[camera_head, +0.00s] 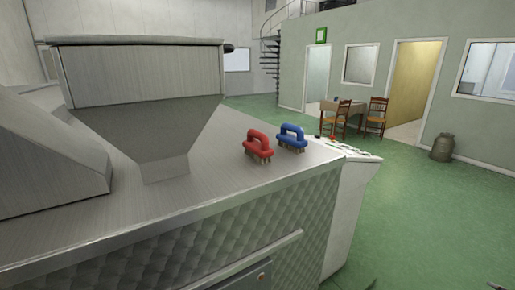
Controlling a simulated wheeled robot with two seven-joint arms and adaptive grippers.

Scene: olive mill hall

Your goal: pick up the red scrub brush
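The red scrub brush (258,145) stands on the metal top of the machine (215,177), near its front right part. It has a red loop handle on top and tan bristles facing down. A blue scrub brush (292,137) of the same shape stands just to its right and a little farther back, with a small gap between them. Nothing covers the red brush. Neither of my grippers can be made out in this view. Small dark tips show at the bottom right edge, too cut off to identify.
A large metal hopper (140,90) rises from the machine left of the brushes. A rail (245,262) runs along the machine's front. A control panel (345,149) is at the right end.

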